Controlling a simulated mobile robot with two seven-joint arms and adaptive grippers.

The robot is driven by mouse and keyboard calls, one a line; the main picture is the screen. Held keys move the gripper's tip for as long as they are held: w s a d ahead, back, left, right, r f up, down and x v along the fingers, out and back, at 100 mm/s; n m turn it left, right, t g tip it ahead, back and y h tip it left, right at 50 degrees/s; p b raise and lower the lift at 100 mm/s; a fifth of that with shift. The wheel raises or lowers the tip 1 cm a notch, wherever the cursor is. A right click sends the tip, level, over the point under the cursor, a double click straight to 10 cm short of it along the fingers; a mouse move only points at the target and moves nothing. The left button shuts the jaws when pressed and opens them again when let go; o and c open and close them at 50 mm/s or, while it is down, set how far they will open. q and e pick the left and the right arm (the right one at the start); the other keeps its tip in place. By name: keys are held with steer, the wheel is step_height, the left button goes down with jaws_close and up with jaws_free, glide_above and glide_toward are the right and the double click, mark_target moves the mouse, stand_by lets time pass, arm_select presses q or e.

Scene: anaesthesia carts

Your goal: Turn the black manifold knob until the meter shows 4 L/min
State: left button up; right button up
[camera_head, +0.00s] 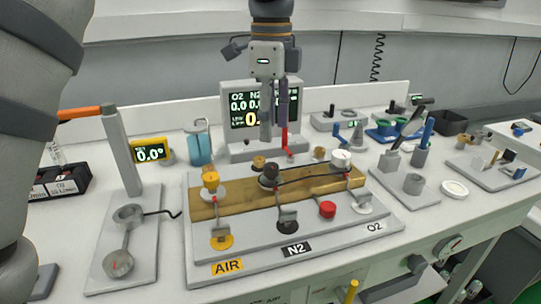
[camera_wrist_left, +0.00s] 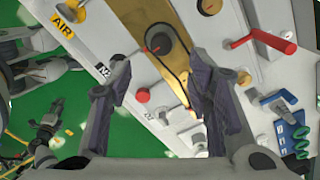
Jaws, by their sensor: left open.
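The black manifold knob (camera_head: 270,172) stands on the brass manifold bar (camera_head: 240,200), in the N2 row between a yellow knob (camera_head: 210,180) and a white knob (camera_head: 341,158). The black knob also shows in the left wrist view (camera_wrist_left: 159,42), beyond the fingertips and between their lines. My left gripper (camera_head: 275,131) points down above and behind the knob in the picture; its fingers are open and empty in the left wrist view (camera_wrist_left: 158,68). The meter (camera_head: 226,110) shows O2 0.0, N2 0.0 and a large yellow figure beginning with 0; the gripper hides the rest. My right gripper is out of view.
A red lever (camera_head: 285,140) stands just behind the manifold, close to the fingers. A small yellow meter (camera_head: 150,152) reads 0.0. A grey post stand (camera_head: 122,160) and a blue bottle (camera_head: 199,148) are at left. Several tools and holders crowd the right.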

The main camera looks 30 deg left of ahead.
mark_target(271, 166)
arm_select(q)
step_height(271, 166, down, 9)
steer(key=shift+f, duration=0.1)
steer(key=shift+w, duration=0.1)
jaws_close()
